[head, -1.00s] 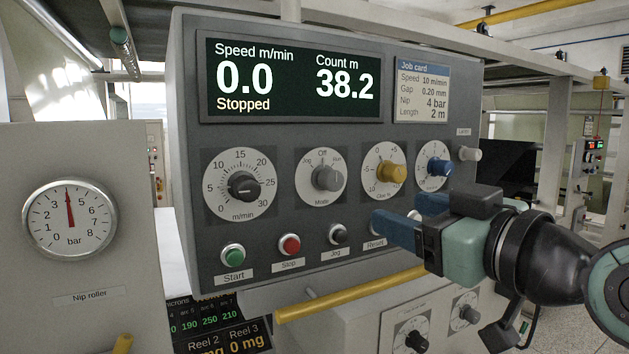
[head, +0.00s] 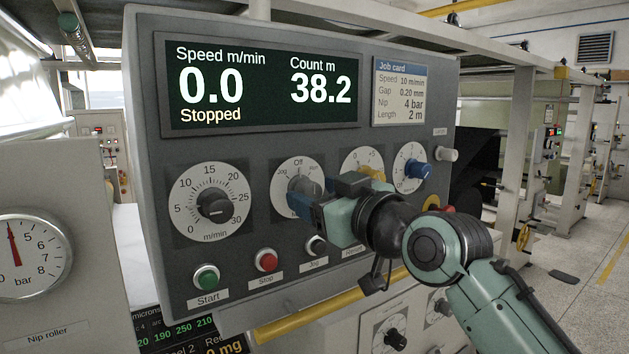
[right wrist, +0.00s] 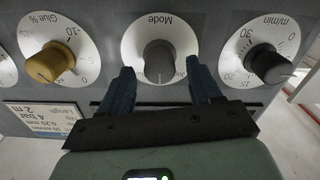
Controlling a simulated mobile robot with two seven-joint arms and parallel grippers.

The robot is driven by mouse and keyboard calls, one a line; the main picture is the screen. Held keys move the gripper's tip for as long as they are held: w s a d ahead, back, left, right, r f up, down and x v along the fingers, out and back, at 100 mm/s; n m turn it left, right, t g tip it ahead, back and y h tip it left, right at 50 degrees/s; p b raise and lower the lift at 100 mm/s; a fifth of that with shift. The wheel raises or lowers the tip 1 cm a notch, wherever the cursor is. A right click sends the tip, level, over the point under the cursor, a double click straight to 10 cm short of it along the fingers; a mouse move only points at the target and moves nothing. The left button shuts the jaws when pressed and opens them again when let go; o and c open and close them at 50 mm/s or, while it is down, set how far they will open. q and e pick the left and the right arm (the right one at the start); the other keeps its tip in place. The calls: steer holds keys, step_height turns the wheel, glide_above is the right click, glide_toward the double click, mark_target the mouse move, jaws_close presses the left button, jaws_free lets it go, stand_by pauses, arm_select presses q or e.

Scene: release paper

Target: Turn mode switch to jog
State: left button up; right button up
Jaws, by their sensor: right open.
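The mode switch is a grey knob (head: 303,188) on a white dial marked Off at the top and Jog at the upper left. It also shows upside down in the right wrist view (right wrist: 159,60), its pointer mark toward the Off side. My right gripper (head: 305,200) is open in front of this dial, with blue fingers. In the right wrist view its fingertips (right wrist: 162,76) stand on either side of the knob, apart from it. In the head view the gripper hides the lower part of the dial. My left gripper is out of view.
The speed knob (head: 214,203) is left of the mode dial. The yellow glue knob (right wrist: 50,63) and blue knob (head: 416,169) are on its other side. Start (head: 206,277), Stop (head: 266,260) and Jog (head: 316,245) buttons sit below. The display (head: 262,84) reads 0.0, Stopped.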

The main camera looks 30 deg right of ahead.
steer(key=shift+w, duration=0.75)
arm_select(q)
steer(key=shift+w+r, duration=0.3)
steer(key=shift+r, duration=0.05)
arm_select(e)
steer(key=shift+s, duration=0.1)
steer(key=c, duration=1)
steer(key=shift+c, duration=0.2)
steer(key=shift+n, duration=0.3)
steer(key=n, duration=0.4)
steer(key=shift+a, duration=0.1)
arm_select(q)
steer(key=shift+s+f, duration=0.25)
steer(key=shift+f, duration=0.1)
arm_select(e)
steer(key=shift+n, duration=2.2)
